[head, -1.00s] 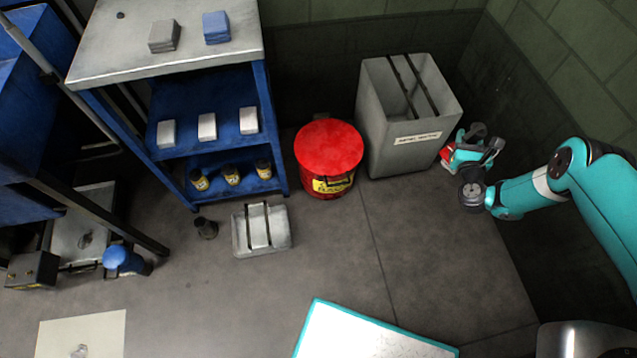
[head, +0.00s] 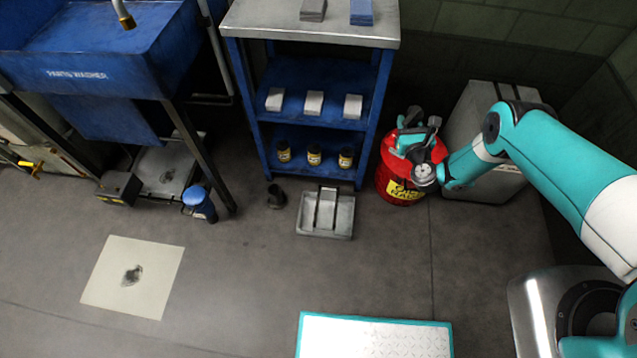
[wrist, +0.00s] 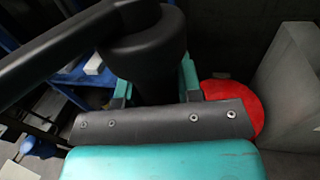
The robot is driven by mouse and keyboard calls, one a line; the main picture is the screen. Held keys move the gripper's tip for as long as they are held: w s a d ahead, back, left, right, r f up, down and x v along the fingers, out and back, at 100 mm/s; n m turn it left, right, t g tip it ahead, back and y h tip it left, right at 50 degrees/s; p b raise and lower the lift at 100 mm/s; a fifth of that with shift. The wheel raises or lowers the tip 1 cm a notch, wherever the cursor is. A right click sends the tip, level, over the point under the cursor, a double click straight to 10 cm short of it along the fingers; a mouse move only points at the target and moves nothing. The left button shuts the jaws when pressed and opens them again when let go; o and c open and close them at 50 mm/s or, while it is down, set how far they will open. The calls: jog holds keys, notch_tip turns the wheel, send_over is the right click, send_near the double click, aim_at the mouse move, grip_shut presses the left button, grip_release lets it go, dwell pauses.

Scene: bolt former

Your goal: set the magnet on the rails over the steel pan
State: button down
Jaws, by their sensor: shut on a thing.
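My gripper (head: 416,140) is in the head view at the right, in front of the red can. In the wrist view my gripper (wrist: 155,86) is shut on a black round thing with a long bar, which I take to be the magnet (wrist: 145,50). Its underside is hidden, and in the head view it is small and hard to make out. The steel pan (head: 311,226) is a shallow grey tray on the floor, left of my gripper, with two dark rails across it. Nothing rests on the rails.
The red can (head: 400,190) and a grey bin (head: 470,115) stand right of the blue shelf (head: 310,75). A dark cup-like thing (head: 276,197) is left of the pan. A white mat with a teal edge (head: 375,335) lies in front. Floor between is clear.

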jog(key=a+f+n+g+y+b, duration=0.1)
jog(key=a+f+n+y+b, duration=0.1)
jog(key=a+f+b, duration=0.5)
jog(key=s+a+f+n+g+y+b, duration=0.1)
jog(key=a+f+y+b, duration=0.3)
jog(key=a+f+b, duration=0.4)
jog(key=a+f+n+g+y+b, duration=0.2)
jog(key=a+f+b, duration=0.5)
jog(key=f+b, duration=1.1)
jog(key=n+b, duration=0.1)
jog(key=b, duration=1.5)
jog(key=shift+s+a+f+y, duration=0.15)
jog(key=shift+s+a+y, duration=0.2)
jog(key=shift+a+y, duration=0.05)
jog(key=shift+f, duration=0.1)
notch_tip(320, 180, down, 10)
jog(key=b, duration=0.9)
jog(key=shift+f, duration=0.15)
jog(key=c, duration=0.7)
grip_release()
